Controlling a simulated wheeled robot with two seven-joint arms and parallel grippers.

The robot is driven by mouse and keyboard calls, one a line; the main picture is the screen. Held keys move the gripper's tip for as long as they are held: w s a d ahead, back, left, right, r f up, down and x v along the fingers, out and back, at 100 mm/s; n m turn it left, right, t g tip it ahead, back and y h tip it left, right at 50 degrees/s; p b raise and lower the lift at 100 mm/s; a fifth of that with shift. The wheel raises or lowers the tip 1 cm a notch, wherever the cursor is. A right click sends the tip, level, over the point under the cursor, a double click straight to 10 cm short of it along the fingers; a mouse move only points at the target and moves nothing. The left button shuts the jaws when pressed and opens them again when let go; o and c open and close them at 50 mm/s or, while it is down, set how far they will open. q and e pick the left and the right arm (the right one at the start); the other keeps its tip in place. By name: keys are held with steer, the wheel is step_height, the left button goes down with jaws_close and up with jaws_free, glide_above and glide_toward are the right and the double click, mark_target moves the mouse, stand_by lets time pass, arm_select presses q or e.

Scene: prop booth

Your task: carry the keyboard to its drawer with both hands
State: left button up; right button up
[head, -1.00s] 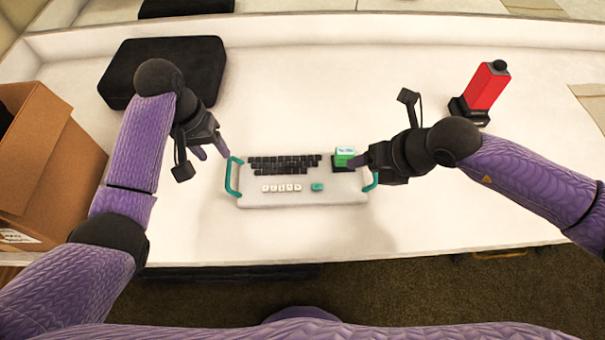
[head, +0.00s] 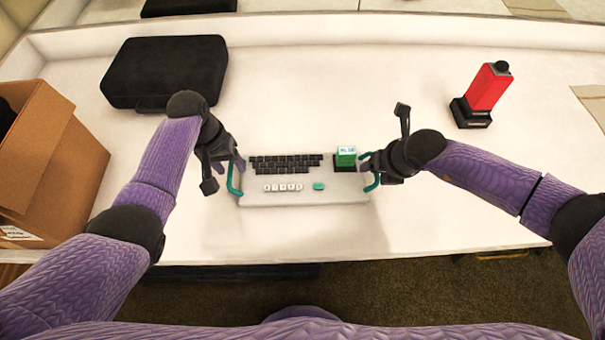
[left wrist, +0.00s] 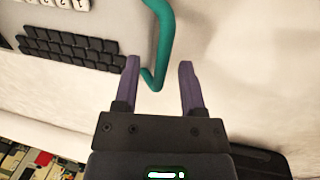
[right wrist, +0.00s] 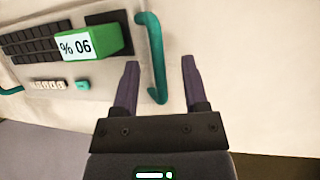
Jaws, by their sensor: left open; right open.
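The keyboard (head: 335,192) is a pale grey slab with black keys, a few white keys and a teal key. It lies flat on the white table, with a teal handle at each end. My left gripper (head: 236,164) is open at the left handle (left wrist: 160,45); in the left wrist view its fingers (left wrist: 158,80) stand either side of the handle's end. My right gripper (head: 369,163) is open at the right handle (right wrist: 153,55), which passes between its fingers (right wrist: 160,80) in the right wrist view. The drawer cannot be made out.
A green block (head: 346,157) with a white label sits on the keyboard's right back corner. A black case (head: 165,70) lies behind left, a cardboard box (head: 60,165) stands at left. A red and black device (head: 487,88) stands at right. The table (head: 340,80) behind the keyboard is clear.

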arm_select(q)
steer(key=shift+d+f, duration=0.15)
steer(key=shift+f, duration=0.45)
arm_select(e)
steer(key=shift+w+a+f, duration=0.1)
steer(key=shift+w+f, duration=0.1)
steer(key=shift+f, duration=0.35)
arm_select(q)
steer(key=c, duration=0.7)
arm_select(e)
steer(key=c, duration=0.7)
arm_select(q)
jaws_close()
arm_select(e)
jaws_close()
arm_select(q)
steer(key=shift+r, duration=0.1)
arm_select(e)
steer(key=shift+r, duration=0.1)
